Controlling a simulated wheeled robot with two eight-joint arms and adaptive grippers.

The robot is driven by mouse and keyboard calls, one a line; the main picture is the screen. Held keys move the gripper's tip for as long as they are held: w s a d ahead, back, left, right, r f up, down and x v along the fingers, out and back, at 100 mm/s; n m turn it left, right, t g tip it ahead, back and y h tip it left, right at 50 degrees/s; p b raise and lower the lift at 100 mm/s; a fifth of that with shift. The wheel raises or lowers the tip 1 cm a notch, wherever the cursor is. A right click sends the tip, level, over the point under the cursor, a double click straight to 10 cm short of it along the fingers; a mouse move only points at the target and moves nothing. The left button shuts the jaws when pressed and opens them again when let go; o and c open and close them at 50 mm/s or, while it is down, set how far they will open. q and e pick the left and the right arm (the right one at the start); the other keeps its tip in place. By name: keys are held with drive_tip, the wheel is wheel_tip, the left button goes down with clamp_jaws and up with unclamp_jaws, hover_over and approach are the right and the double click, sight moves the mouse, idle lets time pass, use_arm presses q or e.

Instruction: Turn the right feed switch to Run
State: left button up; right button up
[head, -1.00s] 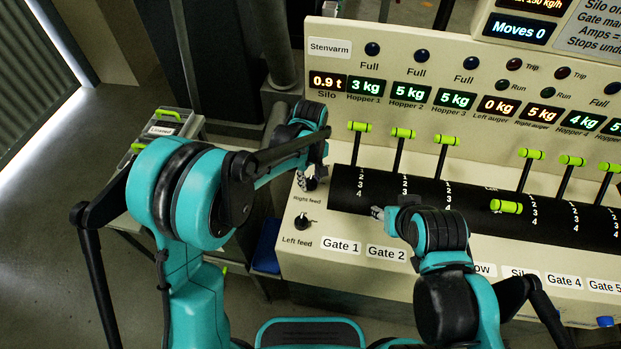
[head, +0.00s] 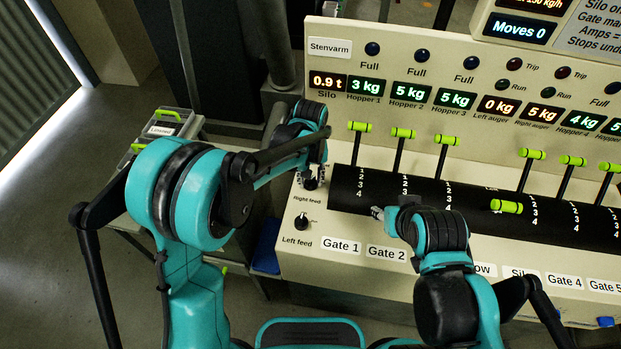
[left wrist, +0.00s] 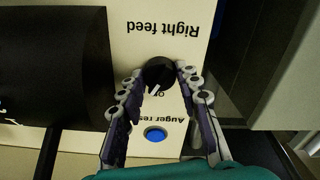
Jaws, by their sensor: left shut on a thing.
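The right feed switch is a round black knob (left wrist: 158,72) with a white pointer. In the left wrist view it sits below the upside-down Right feed label, its pointer aimed down and slightly left toward partly hidden lettering. My left gripper (left wrist: 160,80) has a finger on each side of the knob and is shut on it. In the head view the left gripper (head: 313,178) is at the panel's left end, above the Right feed label, partly covering the knob. My right gripper (head: 377,212) hangs before the black drum; its finger gap is too small to judge.
The left feed switch (head: 302,221) is just below on the same panel. A blue button (left wrist: 155,133) shows between my left fingers, near the Auger reset label. Green-handled gate levers (head: 359,127) stand along the black drum (head: 350,190) to the right.

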use_arm(q)
drive_tip(key=m, duration=0.6)
idle(0.6)
drive_tip(key=o, duration=1.2)
drive_tip(key=shift+c, duration=0.2)
wheel_tip(320, 180, up, 12)
